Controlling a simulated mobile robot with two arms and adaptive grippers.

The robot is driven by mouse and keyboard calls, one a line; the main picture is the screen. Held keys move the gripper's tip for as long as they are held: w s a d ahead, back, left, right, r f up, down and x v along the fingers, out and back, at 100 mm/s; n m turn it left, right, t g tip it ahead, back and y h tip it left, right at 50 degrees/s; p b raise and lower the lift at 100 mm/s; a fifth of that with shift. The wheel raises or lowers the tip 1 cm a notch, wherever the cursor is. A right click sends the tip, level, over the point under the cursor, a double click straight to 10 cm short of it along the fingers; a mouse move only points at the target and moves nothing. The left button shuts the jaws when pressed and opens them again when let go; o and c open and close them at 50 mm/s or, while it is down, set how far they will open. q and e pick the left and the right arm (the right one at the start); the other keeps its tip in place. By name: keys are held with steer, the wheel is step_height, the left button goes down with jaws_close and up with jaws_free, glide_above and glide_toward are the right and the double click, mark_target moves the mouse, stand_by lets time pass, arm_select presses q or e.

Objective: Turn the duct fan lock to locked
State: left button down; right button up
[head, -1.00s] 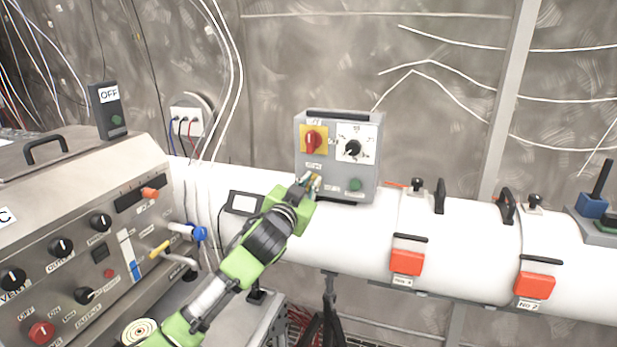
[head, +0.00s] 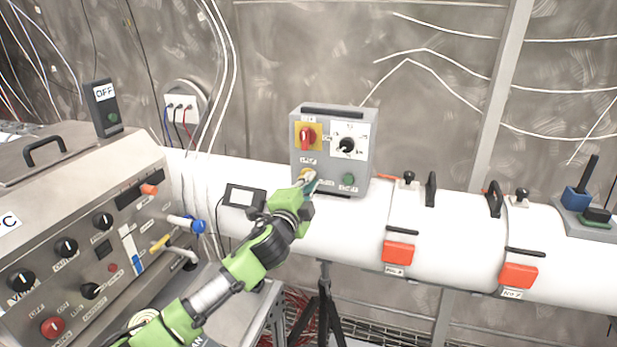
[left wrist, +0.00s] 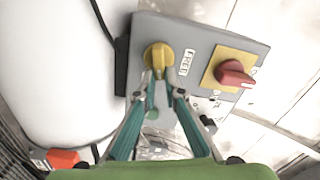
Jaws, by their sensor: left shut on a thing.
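The duct fan box (head: 330,178) is a grey control box on the white duct. Its lock is a yellow knob (left wrist: 157,54) low on the box's face; a bit of this yellow lock (head: 304,173) shows in the head view. A label reading FREE is beside it in the left wrist view. My left gripper (head: 309,183) is at the lower left of the box. In the left wrist view its teal fingers (left wrist: 161,76) are closed on the yellow lock's lower part. The fingers hide part of the lock. My right gripper is not in view.
On the box are a red switch (head: 307,137) on a yellow plate, a black dial (head: 347,145) and a green button (head: 348,179). A small display (head: 242,197) is left of my gripper. A steel console (head: 95,185) fills the left. Red duct latches (head: 398,252) lie right.

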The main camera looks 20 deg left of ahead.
arm_select(q)
steer(key=shift+f+m+p, duration=0.25)
steer(key=shift+m+p, duration=0.25)
steer(key=shift+m, duration=1)
steer(key=shift+f, duration=0.1)
steer(key=c, duration=2.1)
jaws_free()
steer(key=shift+c, duration=0.2)
steer(key=s, duration=1.2)
steer(key=shift+a, duration=0.15)
